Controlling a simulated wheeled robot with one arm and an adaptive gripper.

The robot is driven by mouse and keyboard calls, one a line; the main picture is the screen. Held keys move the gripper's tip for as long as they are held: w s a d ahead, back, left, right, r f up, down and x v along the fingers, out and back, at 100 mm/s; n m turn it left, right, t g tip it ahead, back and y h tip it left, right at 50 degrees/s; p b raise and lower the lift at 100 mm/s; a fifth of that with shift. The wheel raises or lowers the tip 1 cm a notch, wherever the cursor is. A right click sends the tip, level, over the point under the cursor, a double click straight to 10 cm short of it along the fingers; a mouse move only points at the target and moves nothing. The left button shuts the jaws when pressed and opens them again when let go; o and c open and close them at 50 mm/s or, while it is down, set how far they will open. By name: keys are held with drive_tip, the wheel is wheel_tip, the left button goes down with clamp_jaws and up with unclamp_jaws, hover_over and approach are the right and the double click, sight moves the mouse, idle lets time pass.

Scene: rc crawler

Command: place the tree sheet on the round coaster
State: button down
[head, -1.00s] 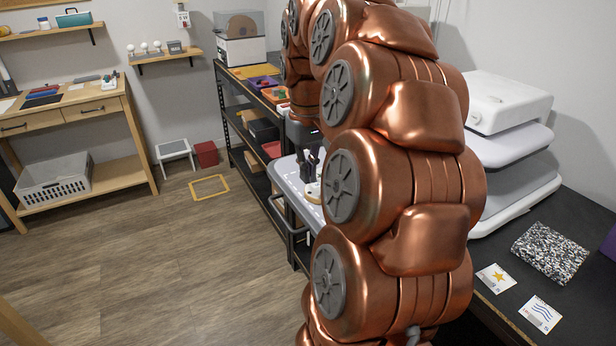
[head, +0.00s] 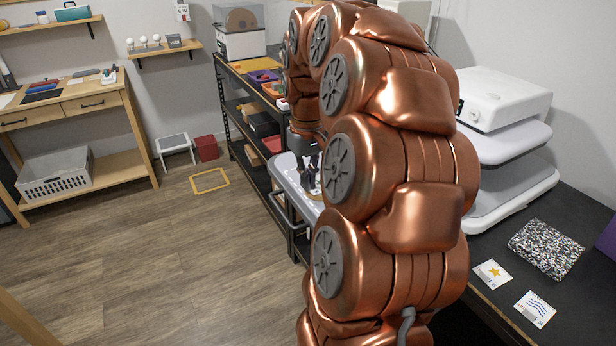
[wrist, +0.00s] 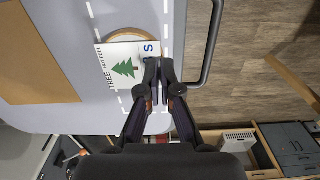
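The tree sheet (wrist: 121,68) is a white card with a green tree and the word TREE. In the wrist view it overlaps the round coaster (wrist: 127,33), whose tan rim shows beyond its upper edge. I cannot tell whether the sheet touches the coaster. My gripper (wrist: 159,62) has its fingertips close together at the sheet's right edge, the left one in front of the sheet. I cannot tell whether they grip it. In the head view my gripper (head: 308,166) is over the grey cart top, and my arm hides most of that area.
The grey cart top (wrist: 110,8) has dashed white lines, a tan board (wrist: 32,60) and a rail (wrist: 213,45) along its edge. A star card (head: 492,273), a wave card (head: 535,308) and a speckled block (head: 546,249) lie on the dark bench at right.

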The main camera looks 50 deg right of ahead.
drive_tip(key=c, duration=1.8)
unclamp_jaws()
drive_tip(key=shift+f, duration=0.15)
drive_tip(key=shift+c, duration=0.2)
drive_tip(key=o, duration=0.5)
drive_tip(key=shift+r+b, duration=1)
drive_tip(key=shift+r, duration=5.2)
drive_tip(key=shift+a, duration=0.1)
